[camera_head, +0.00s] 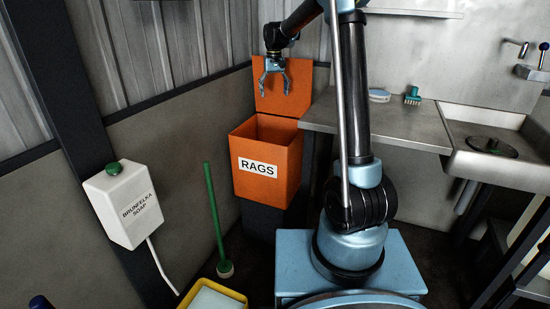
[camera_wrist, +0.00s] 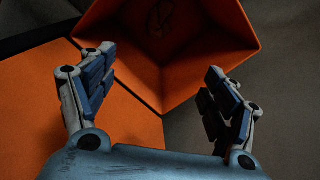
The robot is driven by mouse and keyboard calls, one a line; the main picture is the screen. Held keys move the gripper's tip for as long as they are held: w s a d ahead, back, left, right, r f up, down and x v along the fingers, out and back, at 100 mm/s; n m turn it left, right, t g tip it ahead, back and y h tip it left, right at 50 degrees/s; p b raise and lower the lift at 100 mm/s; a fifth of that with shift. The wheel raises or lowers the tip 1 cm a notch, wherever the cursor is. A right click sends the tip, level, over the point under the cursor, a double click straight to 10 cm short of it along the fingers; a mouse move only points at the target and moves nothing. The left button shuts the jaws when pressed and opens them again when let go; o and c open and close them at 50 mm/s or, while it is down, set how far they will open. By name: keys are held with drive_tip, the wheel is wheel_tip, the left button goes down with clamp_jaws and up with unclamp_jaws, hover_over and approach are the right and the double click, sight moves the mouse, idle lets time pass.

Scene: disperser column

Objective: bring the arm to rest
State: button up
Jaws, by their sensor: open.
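My gripper (camera_head: 276,84) hangs fingers-down above the orange rags bin, in front of its raised orange lid. In the wrist view the two fingers of my gripper (camera_wrist: 160,85) are spread wide with nothing between them. The rags bin (camera_head: 268,185) has a white "RAGS" label and an open top. In the wrist view the open bin (camera_wrist: 215,25) lies beyond the fingertips. Its inside is dark, and a faint dark shape shows on the bottom that I cannot make out.
A steel counter (camera_head: 325,113) with a blue-white oval item (camera_head: 379,95) and a green brush (camera_head: 413,96) stands right of the bin, then a sink (camera_head: 490,150). A soap dispenser (camera_head: 125,206), a green-handled brush (camera_head: 213,215) and a yellow bucket (camera_head: 188,300) are at left.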

drive_tip(key=shift+m+t, duration=0.6)
drive_tip(key=s+d+r, duration=0.1)
drive_tip(key=s+d, duration=0.4)
drive_tip(key=s, duration=0.3)
drive_tip(key=s+d+r, duration=0.1)
drive_tip(key=s+d, duration=0.4)
drive_tip(key=s, duration=0.4)
drive_tip(key=s+d+r, duration=0.1)
drive_tip(key=s+d, duration=0.4)
drive_tip(key=s, duration=0.3)
drive_tip(key=shift+s+d+r, duration=0.1)
drive_tip(key=shift+s+d, duration=0.05)
drive_tip(key=shift+s, duration=0.25)
drive_tip(key=s+d+f, duration=0.3)
drive_tip(key=s+f, duration=0.4)
drive_tip(key=s, duration=0.4)
drive_tip(key=s+d+f+m+t, duration=0.1)
drive_tip(key=s+d+f, duration=0.2)
drive_tip(key=s+f, duration=0.5)
drive_tip(key=s, duration=0.3)
drive_tip(key=shift+s+d, duration=0.2)
drive_tip(key=shift+s, duration=0.1)
drive_tip(key=shift+f, duration=0.1)
drive_tip(key=shift+w+f, duration=0.2)
drive_tip(key=shift+w, duration=0.3)
